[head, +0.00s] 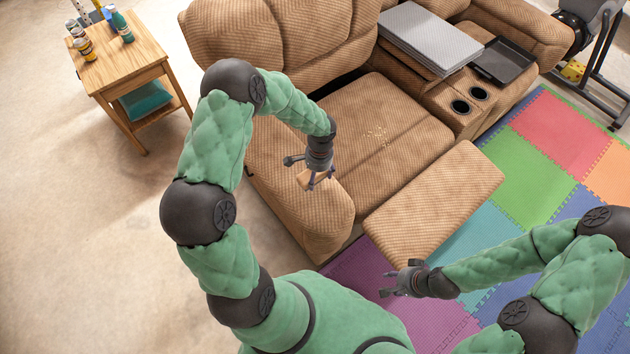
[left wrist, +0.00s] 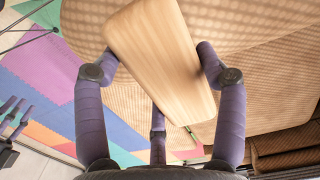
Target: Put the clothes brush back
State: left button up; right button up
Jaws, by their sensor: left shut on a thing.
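My left gripper (head: 318,181) is shut on the clothes brush (head: 304,178), above the near armrest of the tan recliner (head: 327,210). In the left wrist view the brush (left wrist: 160,60) shows as a pale wooden block with rounded ends, lying between the purple fingers (left wrist: 152,75); its bristles are hidden. My right gripper (head: 388,284) is open and empty, over the purple mat in front of the footrest. Small light crumbs (head: 377,134) lie on the recliner's seat.
The raised footrest (head: 435,203) juts over colored foam mats (head: 520,172). The console holds a grey board (head: 435,38), a black tray (head: 503,62) and cup holders.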

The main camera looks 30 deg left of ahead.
pick_arm(q)
jog(key=shift+a+f+b, duration=0.2)
jog(key=shift+f+b, duration=0.25)
jog(key=shift+f, duration=0.5)
jog(key=shift+a+f+b, duration=0.15)
jog(key=shift+f+b, duration=0.25)
jog(key=shift+f, duration=0.55)
jog(key=shift+s, duration=0.1)
jog(key=shift+f, duration=0.1)
jog(key=o, duration=1.1)
jog(key=r+p, duration=0.1)
jog(key=r, duration=0.3)
jog(key=r+p, duration=0.2)
jog(key=r, duration=0.2)
jog(key=r+p, duration=0.1)
jog(key=r, duration=0.3)
jog(key=shift+w+d+r, duration=0.1)
jog(key=shift+w+d, duration=0.05)
jog(key=shift+w, duration=0.25)
